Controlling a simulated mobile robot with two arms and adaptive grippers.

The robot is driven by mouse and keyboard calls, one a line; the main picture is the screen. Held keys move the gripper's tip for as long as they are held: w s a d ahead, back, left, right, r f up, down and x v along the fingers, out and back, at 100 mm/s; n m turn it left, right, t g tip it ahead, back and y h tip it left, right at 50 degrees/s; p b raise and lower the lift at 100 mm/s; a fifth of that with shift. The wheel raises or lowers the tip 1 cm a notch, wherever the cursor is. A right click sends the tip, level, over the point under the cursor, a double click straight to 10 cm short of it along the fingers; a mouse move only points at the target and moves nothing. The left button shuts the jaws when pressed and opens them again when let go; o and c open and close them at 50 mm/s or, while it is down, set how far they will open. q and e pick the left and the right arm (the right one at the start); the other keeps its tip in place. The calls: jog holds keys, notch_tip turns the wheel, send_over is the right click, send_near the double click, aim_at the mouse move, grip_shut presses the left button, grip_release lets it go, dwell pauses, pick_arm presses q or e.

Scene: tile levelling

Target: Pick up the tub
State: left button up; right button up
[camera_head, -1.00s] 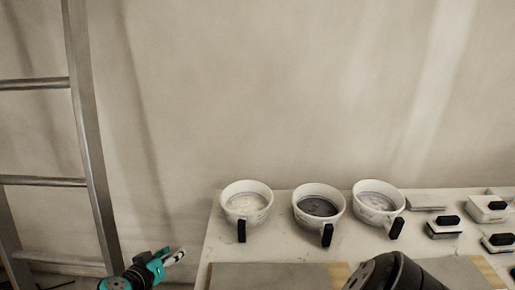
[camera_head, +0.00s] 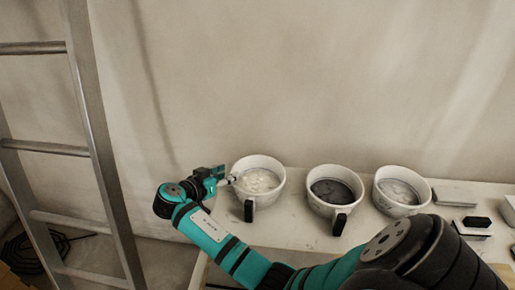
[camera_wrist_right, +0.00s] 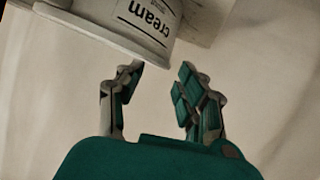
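Three white tubs stand in a row on a white table. The left tub (camera_head: 262,163) holds a pale cream filling and has a black handle at its front. The middle tub (camera_head: 330,206) holds dark grey filling, and the right tub (camera_head: 379,200) holds light grey filling. My right gripper (camera_head: 231,180) is at the left side of the left tub, its tips close to the wall. In the right wrist view, my right gripper (camera_wrist_right: 161,72) is open and empty, just short of a tub labelled "cream" (camera_wrist_right: 145,22). Contact cannot be told. My left gripper is not in view.
The table (camera_head: 290,228) ends at the left below my right arm, which crosses its front part. Black-handled blocks (camera_head: 474,225) lie at the right. A metal ladder (camera_head: 97,130) leans at the left, with a dark coil (camera_head: 35,250) on the floor.

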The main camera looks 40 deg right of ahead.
aim_at(243, 164)
jog(key=shift+w+d+f, duration=0.15)
jog(key=shift+d, duration=0.35)
jog(key=shift+w+d, duration=0.15)
jog(key=shift+d, duration=0.25)
jog(key=p+x, duration=0.1)
jog(key=x, duration=0.3)
jog(key=shift+w+d+f, duration=0.15)
jog(key=shift+w+f, duration=0.05)
jog(key=shift+w, duration=0.05)
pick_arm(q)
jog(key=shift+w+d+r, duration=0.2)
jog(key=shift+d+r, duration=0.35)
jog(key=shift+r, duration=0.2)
pick_arm(e)
grip_shut()
jog(key=shift+r, duration=0.1)
